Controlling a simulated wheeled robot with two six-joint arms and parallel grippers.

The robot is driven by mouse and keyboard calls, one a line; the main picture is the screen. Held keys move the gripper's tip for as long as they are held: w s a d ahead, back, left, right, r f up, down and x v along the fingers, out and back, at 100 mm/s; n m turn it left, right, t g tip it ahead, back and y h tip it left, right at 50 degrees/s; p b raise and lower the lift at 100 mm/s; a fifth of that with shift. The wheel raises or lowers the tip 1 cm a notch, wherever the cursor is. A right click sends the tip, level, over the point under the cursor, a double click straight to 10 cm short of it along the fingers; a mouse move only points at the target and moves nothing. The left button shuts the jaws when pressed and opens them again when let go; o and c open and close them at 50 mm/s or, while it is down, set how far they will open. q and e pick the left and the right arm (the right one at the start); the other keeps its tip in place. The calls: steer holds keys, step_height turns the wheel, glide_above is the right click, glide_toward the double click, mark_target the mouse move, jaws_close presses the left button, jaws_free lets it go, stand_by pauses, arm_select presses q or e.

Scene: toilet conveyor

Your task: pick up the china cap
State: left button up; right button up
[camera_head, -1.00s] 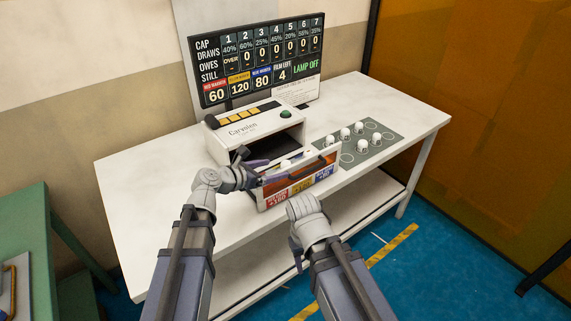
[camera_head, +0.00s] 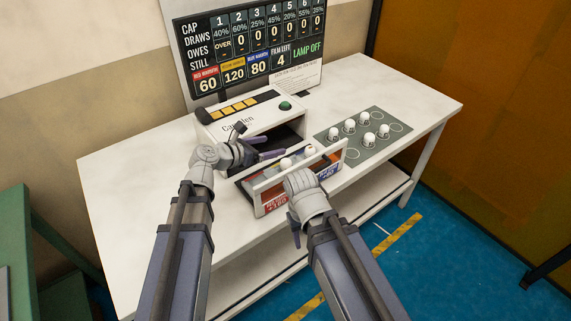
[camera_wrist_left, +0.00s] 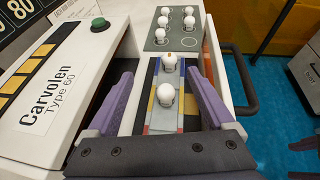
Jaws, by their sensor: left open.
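Two small white china caps sit in the pulled-out drawer (camera_head: 258,201) of the Carvolen machine: a nearer one (camera_head: 286,163) and a farther one (camera_head: 310,151). In the left wrist view the nearer cap (camera_wrist_left: 165,95) and farther cap (camera_wrist_left: 169,62) stand in line on a striped strip. My left gripper (camera_head: 258,144) is open above the drawer. Its purple fingers (camera_wrist_left: 160,85) show on either side of the caps, apparently not touching them. My right gripper (camera_head: 294,222) is in front of the drawer; its fingers are mostly hidden behind its hand, and its jaw state is unclear.
The white Carvolen machine (camera_head: 232,128) with a green button stands behind the drawer. A grey mat (camera_head: 350,154) to the right holds several white caps. A scoreboard (camera_head: 250,50) stands at the back. The white table (camera_head: 130,190) is clear at left.

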arm_select(q)
steer(key=b, duration=0.9)
glide_toward(282, 166)
steer(key=x, duration=0.4)
steer(key=shift+w, duration=0.2)
steer(key=shift+w+d, duration=0.1)
steer(key=shift+b+x, duration=0.4)
steer(key=shift+x, duration=0.85)
steer(key=b+x, duration=0.2)
steer(key=x, duration=0.2)
steer(key=shift+d+f, duration=0.1)
steer(key=shift+f, duration=0.1)
steer(key=shift+w+d+f, duration=0.1)
steer(key=shift+w+d, duration=0.2)
steer(key=shift+d, duration=0.05)
